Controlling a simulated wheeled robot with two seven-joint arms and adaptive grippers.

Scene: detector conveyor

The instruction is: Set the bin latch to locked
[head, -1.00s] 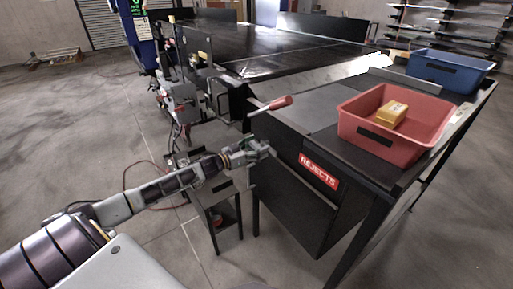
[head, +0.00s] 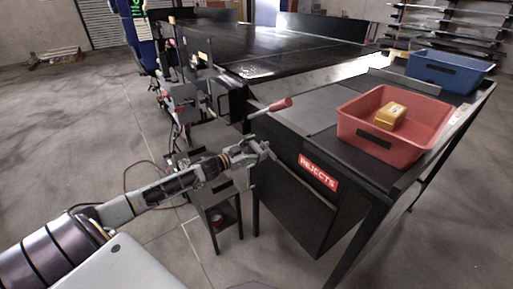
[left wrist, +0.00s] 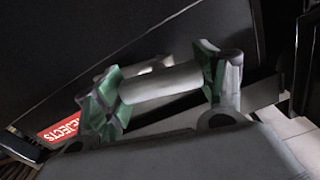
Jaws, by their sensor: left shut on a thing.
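The dark reject bin (head: 300,200) has a red REJECTS label (head: 318,171) on its face. My left gripper (head: 262,150) is at the bin's upper left edge, below a red-gripped lever (head: 280,104). In the left wrist view, the green-padded fingers of my left gripper (left wrist: 160,84) are shut on a light grey cylinder (left wrist: 165,83), which looks like the latch handle. The label also shows there (left wrist: 62,132). In the head view the gripper hides the cylinder, and the latch's setting cannot be read. My right gripper is not in view.
A red tray (head: 362,148) with a yellow box (head: 391,116) stands on the table above the bin. A blue tray (head: 448,72) is behind it. A black conveyor (head: 290,45) runs at the back. A small dark stand (head: 228,215) is close below my left wrist.

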